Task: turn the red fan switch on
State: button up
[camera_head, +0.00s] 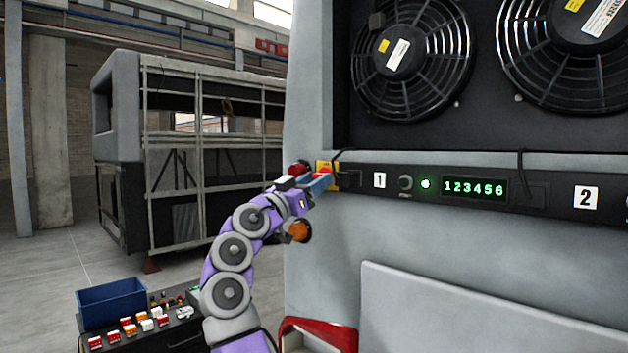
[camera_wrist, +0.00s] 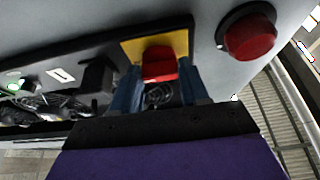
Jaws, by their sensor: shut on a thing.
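The red fan switch (camera_wrist: 159,64) sits on a yellow plate (camera_wrist: 183,42) at the left end of the black control strip. In the wrist view my gripper (camera_wrist: 160,78) has its two blue fingers on either side of the switch, shut on it. In the head view my gripper (camera_head: 318,183) is at the yellow plate (camera_head: 327,167), and it hides most of the switch. Whether the switch is on or off I cannot tell.
A round red button (camera_wrist: 250,36) is beside the plate. The strip (camera_head: 470,187) carries a knob (camera_head: 405,183), a lit green lamp (camera_head: 425,184) and a display (camera_head: 474,188). Two fans (camera_head: 412,55) are above. A blue bin (camera_head: 112,302) stands lower left.

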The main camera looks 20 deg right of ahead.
jog(key=o, duration=1.1)
jog(key=shift+w+f, duration=0.1)
jog(key=shift+w, duration=0.2)
jog(key=shift+c, duration=0.2)
jog(key=b+v, duration=0.6)
jog(key=v, duration=1.1)
jog(key=shift+a+f, duration=0.15)
jog(key=shift+a, duration=0.1)
jog(key=shift+s, duration=0.1)
